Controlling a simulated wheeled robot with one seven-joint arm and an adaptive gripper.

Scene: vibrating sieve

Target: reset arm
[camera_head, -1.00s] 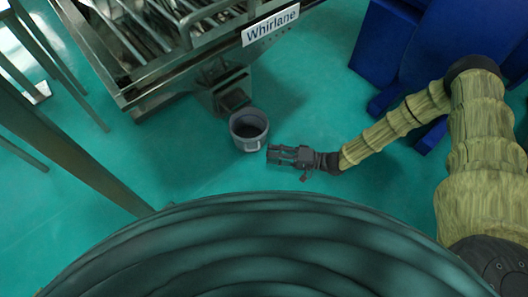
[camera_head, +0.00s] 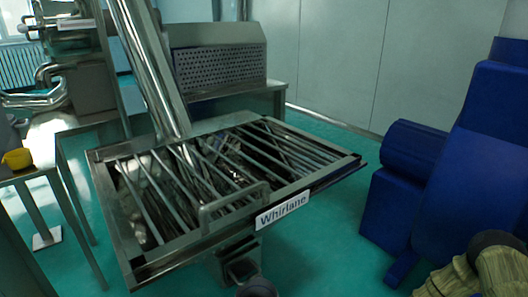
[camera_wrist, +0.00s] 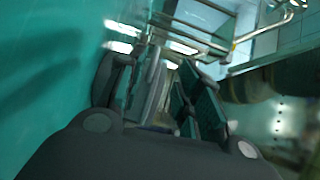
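I see nothing clearly held there. The dark rim of a bucket (camera_head: 257,288) shows at the bottom edge, mostly cut off.
A large blue machine (camera_head: 470,170) stands at the right. A table with a yellow cup (camera_head: 17,158) is at the far left. Grey wall panels (camera_head: 380,60) close off the back. Teal floor (camera_head: 330,250) is clear between the sieve and the blue machine.

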